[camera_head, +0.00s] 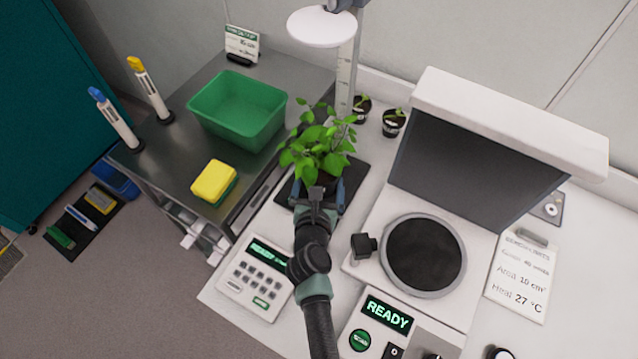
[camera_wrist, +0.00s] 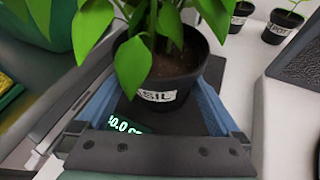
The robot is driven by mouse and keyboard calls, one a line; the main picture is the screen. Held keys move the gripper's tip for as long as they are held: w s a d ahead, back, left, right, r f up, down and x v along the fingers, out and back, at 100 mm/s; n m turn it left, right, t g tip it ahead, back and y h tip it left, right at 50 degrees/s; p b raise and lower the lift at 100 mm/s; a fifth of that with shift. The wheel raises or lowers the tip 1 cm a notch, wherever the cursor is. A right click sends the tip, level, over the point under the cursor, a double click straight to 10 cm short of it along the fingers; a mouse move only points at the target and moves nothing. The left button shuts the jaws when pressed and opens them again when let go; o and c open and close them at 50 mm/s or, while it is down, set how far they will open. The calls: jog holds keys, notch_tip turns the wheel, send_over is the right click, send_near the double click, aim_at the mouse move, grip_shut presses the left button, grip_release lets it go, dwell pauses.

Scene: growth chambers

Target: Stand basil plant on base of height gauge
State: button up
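The basil plant (camera_head: 318,155) is a leafy green plant in a black pot with a white label. The pot (camera_wrist: 165,82) stands upright over the dark base (camera_head: 356,174) of the height gauge; I cannot tell whether its bottom touches the base. The gauge has a scale column (camera_head: 345,80) behind the plant and a white disc (camera_head: 321,27) well above the leaves. My gripper (camera_head: 318,190) has its blue fingers on both sides of the pot, apparently against it. In the wrist view a lit green readout (camera_wrist: 125,126) shows below the pot, partly covered.
A green tub (camera_head: 238,108), a yellow sponge (camera_head: 213,181) and two pen-like tools stand on the steel cart at left. Two small potted seedlings (camera_head: 393,122) are behind the gauge. A keypad box (camera_head: 255,278) is in front, a device with a round dark plate (camera_head: 425,254) at right.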

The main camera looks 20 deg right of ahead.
jog(key=shift+r, duration=0.3)
jog(key=p+v, duration=0.1)
jog(key=v, duration=1.1)
